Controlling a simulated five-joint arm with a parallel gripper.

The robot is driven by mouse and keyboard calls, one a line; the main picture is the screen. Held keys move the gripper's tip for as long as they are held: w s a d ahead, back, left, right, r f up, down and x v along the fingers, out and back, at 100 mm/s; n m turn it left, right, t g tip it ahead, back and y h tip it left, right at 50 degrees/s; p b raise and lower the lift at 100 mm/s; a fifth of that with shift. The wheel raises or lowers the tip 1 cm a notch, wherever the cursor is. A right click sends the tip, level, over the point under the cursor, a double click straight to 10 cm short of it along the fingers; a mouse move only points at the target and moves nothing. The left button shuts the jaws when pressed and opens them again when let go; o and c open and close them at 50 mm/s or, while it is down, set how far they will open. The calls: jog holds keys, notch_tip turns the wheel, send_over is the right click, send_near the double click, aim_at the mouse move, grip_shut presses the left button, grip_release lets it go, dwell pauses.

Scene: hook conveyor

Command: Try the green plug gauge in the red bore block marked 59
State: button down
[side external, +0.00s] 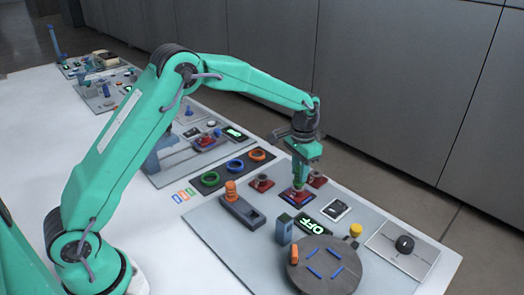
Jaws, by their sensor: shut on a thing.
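My gripper (299,181) points down at the far side of the grey work plate and is shut on the green plug gauge. The gauge is mostly hidden and hard to tell from my green jaws at this size. The jaws are right over a red bore block (304,203) on a dark blue base. I cannot tell whether the gauge's tip is inside the bore. A second red block (262,183) stands to the left, and a third (317,179) stands behind to the right. No number is readable on any block.
A dark tray holds green (210,179), blue (235,165) and orange (257,155) rings. An orange piece (231,189) stands in a slate holder (243,211). Nearer are a blue-grey block (284,231), a lit OFF sign (313,223), a turntable (325,280) and a yellow knob (355,230).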

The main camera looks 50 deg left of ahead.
aim_at(299, 168)
jog(key=shift+f, duration=0.5)
dwell(0.9)
jog(key=shift+r, duration=0.45)
dwell(0.6)
jog(key=shift+r, duration=0.35)
jog(key=shift+r, duration=0.7)
jog(key=shift+r, duration=0.7)
jog(key=shift+r, duration=0.85)
jog(key=shift+s, duration=0.15)
